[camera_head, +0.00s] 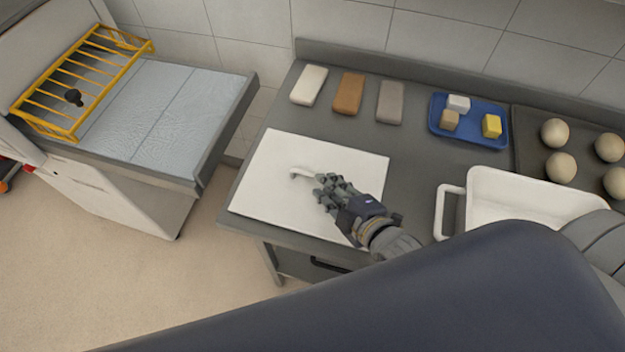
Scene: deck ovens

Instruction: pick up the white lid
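The white lid (275,205) is a flat rectangular sheet lying on the grey counter, with a small raised white handle (301,172) near its middle. My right gripper (326,183) is over the lid, just right of the handle. Its dark fingers are extended and spread, pointing left toward the handle, with nothing seen between them. I cannot tell whether a fingertip touches the handle. The hand covers part of the lid's right side. My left gripper is out of view.
A white bin (480,190) stands right of the lid. A blue tray (437,120) with small blocks, three bars (349,93) and a dark tray of dough balls (560,166) sit behind. A yellow rack (60,128) stands at left. My dark arm hides the front.

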